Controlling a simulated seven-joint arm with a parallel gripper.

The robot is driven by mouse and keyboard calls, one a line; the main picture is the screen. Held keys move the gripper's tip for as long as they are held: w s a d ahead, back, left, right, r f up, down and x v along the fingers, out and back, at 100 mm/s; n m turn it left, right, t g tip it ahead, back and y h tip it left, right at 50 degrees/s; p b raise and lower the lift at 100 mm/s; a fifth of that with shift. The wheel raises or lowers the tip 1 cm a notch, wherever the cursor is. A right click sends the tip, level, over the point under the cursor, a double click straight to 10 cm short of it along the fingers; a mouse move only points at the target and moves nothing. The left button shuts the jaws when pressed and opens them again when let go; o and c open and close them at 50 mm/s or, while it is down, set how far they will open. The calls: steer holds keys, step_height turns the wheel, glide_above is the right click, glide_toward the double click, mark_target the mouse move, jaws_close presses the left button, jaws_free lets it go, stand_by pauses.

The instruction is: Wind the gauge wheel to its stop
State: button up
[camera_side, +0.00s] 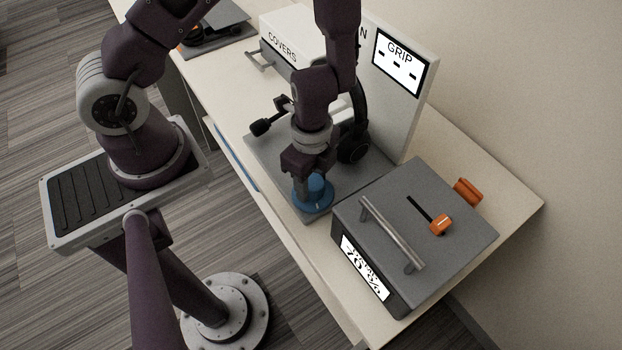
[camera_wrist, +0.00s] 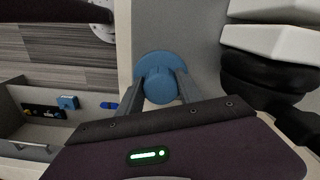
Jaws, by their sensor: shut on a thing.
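The blue gauge wheel (camera_side: 313,199) has a broad round base and a raised round knob. It sits on the front corner of the grey headset stand (camera_side: 281,165). My gripper (camera_side: 314,183) points down over the wheel and is shut on its knob. In the wrist view the wheel (camera_wrist: 160,62) lies between the two fingers of my gripper (camera_wrist: 160,92), one on each side of the knob. A screen marked GRIP (camera_side: 399,62) on the upright panel shows several short black dashes. Any mark on the wheel for its turn is not clear.
A grey box (camera_side: 455,205) with a bar handle, an orange slider and a display reading 70 % stands right of the wheel. A black headset (camera_side: 353,140) hangs behind my gripper. A white COVERS box (camera_side: 290,42) stands at the back. Bare table lies at the right.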

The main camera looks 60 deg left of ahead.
steer(key=shift+m, duration=0.3)
steer(key=m, duration=0.4)
steer(key=shift+w+m, duration=0.15)
steer(key=shift+m, duration=0.25)
steer(key=m, duration=0.5)
steer(key=shift+w, duration=0.15)
steer(key=m, duration=0.6)
steer(key=shift+d, duration=0.15)
steer(key=m, duration=0.5)
steer(key=shift+w+d, duration=0.1)
steer(key=shift+m, duration=0.4)
steer(key=o, duration=1.4)
steer(key=shift+c, duration=0.2)
